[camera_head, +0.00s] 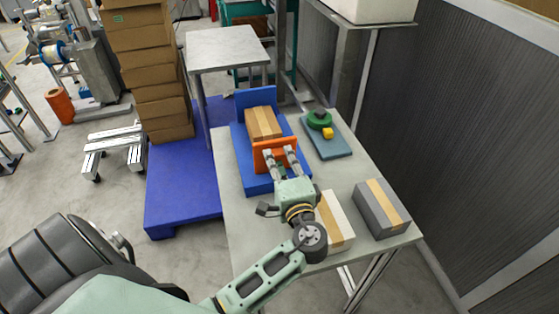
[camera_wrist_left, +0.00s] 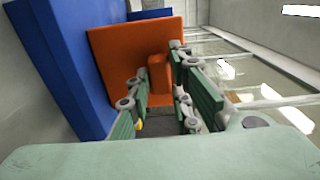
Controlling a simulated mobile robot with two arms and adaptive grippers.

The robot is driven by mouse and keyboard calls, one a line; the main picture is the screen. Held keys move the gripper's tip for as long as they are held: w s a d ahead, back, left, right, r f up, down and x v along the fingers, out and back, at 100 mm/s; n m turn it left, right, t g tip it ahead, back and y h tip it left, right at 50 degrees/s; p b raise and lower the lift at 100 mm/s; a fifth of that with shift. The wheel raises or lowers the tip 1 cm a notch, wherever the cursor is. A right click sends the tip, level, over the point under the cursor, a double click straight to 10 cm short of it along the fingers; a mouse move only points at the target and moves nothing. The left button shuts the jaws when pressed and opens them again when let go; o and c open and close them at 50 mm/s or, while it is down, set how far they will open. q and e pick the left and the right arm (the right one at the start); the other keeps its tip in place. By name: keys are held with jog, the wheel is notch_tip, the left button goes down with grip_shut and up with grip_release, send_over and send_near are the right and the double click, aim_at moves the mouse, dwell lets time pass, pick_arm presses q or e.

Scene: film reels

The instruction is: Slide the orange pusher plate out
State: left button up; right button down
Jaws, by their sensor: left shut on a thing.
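The orange pusher plate (camera_head: 275,155) stands upright at the near end of the blue fixture (camera_head: 240,154) on the table. In the left wrist view the plate (camera_wrist_left: 125,55) faces me with an orange block-shaped handle (camera_wrist_left: 159,78) on it. My left gripper (camera_head: 280,163) is at the plate's near side, its fingers on either side of the handle. It also shows in the left wrist view (camera_wrist_left: 160,85), shut on the handle. A tan cardboard box (camera_head: 263,122) lies in the fixture just behind the plate. My right gripper is not in view.
A white box (camera_head: 336,222) with a tan stripe is close to my left wrist. A grey box (camera_head: 381,208) lies to its right. A blue-grey board (camera_head: 327,138) holds a green round part (camera_head: 319,119) and a yellow block (camera_head: 327,132).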

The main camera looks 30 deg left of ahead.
aim_at(279, 160)
pick_arm(q)
jog(key=shift+c, duration=0.9)
grip_shut()
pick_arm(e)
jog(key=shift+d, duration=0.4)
pick_arm(q)
jog(key=shift+f, duration=0.1)
jog(key=v, duration=0.4)
jog(key=shift+f, duration=0.1)
jog(key=o, duration=0.9)
grip_release()
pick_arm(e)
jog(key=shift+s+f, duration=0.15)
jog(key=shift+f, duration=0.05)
